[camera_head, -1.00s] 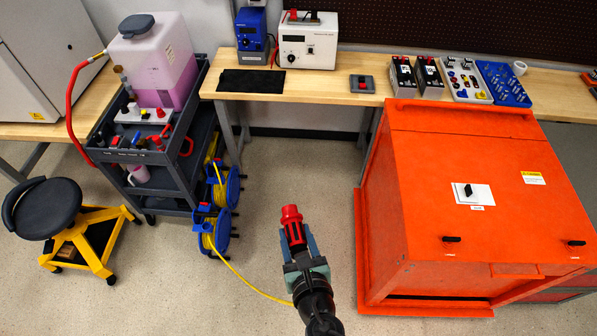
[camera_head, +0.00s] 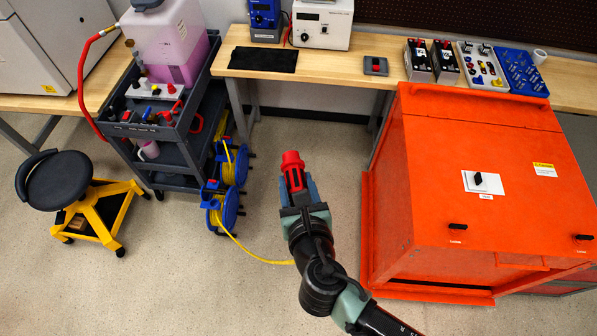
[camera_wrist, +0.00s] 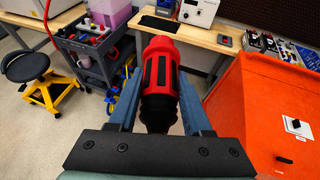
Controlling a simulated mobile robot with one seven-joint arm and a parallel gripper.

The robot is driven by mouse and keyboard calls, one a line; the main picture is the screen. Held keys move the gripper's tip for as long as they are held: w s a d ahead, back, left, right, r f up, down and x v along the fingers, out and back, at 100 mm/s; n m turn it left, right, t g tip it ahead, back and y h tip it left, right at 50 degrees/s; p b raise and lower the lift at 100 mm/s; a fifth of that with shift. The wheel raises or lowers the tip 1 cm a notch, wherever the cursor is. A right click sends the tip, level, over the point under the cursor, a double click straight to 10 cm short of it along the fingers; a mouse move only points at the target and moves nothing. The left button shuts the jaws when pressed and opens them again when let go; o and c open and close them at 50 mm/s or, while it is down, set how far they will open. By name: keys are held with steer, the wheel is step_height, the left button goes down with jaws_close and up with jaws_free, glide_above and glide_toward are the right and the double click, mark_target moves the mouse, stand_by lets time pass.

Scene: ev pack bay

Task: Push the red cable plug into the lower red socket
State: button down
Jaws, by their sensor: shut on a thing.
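The red cable plug (camera_head: 292,165), red with black grip strips, is held in my gripper (camera_head: 303,190) above open floor. In the wrist view the plug (camera_wrist: 160,75) stands between the two blue-grey fingers of my gripper (camera_wrist: 160,105), which is shut on its body. Its red tip points away from the wrist and touches nothing. I cannot make out the lower red socket in either view.
A grey cart (camera_head: 188,135) with a pink-filled tank (camera_head: 165,45) and blue cable reels (camera_head: 228,205) stand left. A large orange cabinet (camera_head: 440,190) stands close on the right. The workbench (camera_head: 330,62) runs behind. A stool (camera_head: 60,180) is far left.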

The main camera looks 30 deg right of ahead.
mark_target(286, 163)
steer(key=shift+w+d+r, duration=0.1)
steer(key=shift+w+r, duration=0.75)
steer(key=shift+r, duration=1.05)
steer(key=shift+w+r, duration=0.8)
steer(key=shift+r, duration=1.05)
steer(key=shift+w+d+r, duration=0.1)
steer(key=shift+w+r, duration=0.75)
steer(key=shift+r, duration=1.05)
steer(key=shift+s, duration=0.1)
